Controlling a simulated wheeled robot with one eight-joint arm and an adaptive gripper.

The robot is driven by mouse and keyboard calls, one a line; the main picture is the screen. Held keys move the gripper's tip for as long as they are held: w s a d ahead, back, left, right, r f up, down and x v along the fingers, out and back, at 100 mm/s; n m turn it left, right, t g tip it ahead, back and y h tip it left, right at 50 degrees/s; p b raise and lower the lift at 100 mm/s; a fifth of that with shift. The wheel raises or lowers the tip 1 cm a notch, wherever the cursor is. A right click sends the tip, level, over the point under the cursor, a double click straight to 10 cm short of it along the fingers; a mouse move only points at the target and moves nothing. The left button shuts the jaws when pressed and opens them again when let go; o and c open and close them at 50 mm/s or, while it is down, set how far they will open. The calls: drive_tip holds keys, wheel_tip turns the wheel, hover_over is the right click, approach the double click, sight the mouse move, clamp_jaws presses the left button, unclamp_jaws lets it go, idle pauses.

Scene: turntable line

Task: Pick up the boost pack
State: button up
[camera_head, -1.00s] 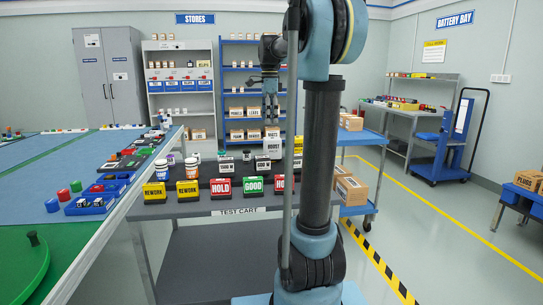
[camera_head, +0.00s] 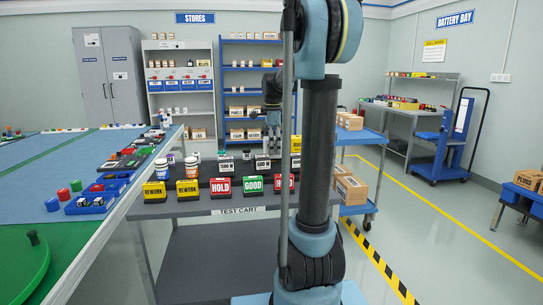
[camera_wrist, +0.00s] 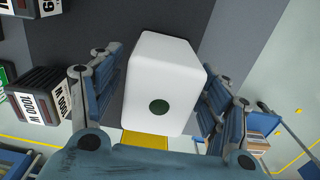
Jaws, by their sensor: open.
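A white block (camera_wrist: 165,70) with rounded edges and a dark green dot fills the middle of the wrist view. It looks like the boost pack, but no label shows on the side facing me. My gripper (camera_wrist: 160,88) is open, with one blue-grey finger on each side of the block. I cannot tell whether either finger touches it. In the head view my gripper (camera_head: 273,138) points down at the back of the test cart, and the pack is mostly hidden there.
Black weights marked 1000 W (camera_wrist: 40,97) stand left of the block in the wrist view. On the test cart (camera_head: 205,208), a red HOLD block (camera_head: 221,187), a green GOOD block (camera_head: 254,185) and yellow REWORK blocks (camera_head: 187,189) line the front. A blue cart with cartons (camera_head: 350,190) stands right.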

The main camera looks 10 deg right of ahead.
drive_tip(key=shift+f, duration=0.75)
drive_tip(key=shift+c, duration=0.2)
clamp_jaws()
drive_tip(key=shift+r, duration=0.1)
